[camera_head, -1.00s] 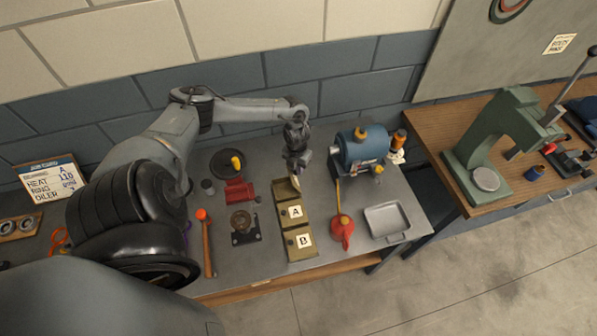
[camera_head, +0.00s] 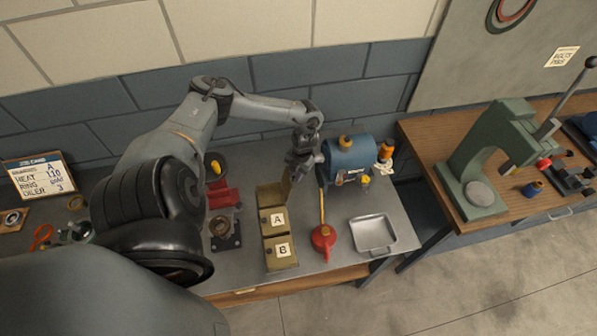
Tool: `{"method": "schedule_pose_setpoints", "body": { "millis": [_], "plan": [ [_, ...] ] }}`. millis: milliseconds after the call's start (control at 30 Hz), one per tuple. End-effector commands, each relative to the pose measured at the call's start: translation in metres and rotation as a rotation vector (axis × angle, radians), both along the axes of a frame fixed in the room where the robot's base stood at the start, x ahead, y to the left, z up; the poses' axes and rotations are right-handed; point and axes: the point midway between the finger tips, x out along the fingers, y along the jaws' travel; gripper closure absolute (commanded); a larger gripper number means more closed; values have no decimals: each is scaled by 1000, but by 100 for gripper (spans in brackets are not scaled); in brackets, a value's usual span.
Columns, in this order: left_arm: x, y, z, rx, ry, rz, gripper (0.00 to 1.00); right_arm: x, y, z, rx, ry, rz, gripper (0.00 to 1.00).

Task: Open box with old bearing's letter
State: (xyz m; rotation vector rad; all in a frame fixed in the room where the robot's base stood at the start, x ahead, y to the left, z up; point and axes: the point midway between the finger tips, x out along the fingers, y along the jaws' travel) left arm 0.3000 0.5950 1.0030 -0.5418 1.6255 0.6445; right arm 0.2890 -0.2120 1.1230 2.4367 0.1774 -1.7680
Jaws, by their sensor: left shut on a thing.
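Tan boxes stand in a row on the grey bench. The box marked A (camera_head: 278,219) and the box marked B in front of it (camera_head: 282,250) look closed. Behind A is a rear tan box (camera_head: 268,194), its inside showing and no letter visible. A tan lid (camera_head: 287,188) stands up at its right edge. My left gripper (camera_head: 295,170) is shut at the top of this lid; the fingertips are small and partly hidden. A flanged bearing block (camera_head: 223,230) sits left of the boxes. A card (camera_head: 40,176) at the far left shows an A among its writing. My right gripper is not in view.
A blue cylindrical machine (camera_head: 347,160) stands close right of my gripper. A red oil can (camera_head: 323,238) and a grey tray (camera_head: 373,234) lie right of the boxes. A red vise (camera_head: 222,197) stands to the left. A green press (camera_head: 490,165) is on the wooden bench.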

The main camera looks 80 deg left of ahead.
Motion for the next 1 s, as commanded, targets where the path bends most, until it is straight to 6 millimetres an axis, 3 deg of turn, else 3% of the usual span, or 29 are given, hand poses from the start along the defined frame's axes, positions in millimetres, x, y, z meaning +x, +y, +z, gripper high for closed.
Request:
{"method": "schedule_pose_setpoints", "body": {
  "millis": [33, 667, 700, 800, 867, 1000],
  "plan": [
    [0, -6, -19, -4, -10, 4, 100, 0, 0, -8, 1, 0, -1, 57],
    [-2, -2, -24, 6, -6, 4, 100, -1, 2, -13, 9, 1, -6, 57],
    [-2, -2, -24, 6, -6, 3, 80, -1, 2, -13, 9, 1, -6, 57],
    [-2, -2, -24, 6, -6, 3, 64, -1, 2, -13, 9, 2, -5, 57],
    [-2, -2, -24, 6, -6, 2, 55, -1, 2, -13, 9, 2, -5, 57],
    [-2, -2, -24, 6, -6, 1, 53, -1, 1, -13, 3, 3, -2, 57]
  ]
}}
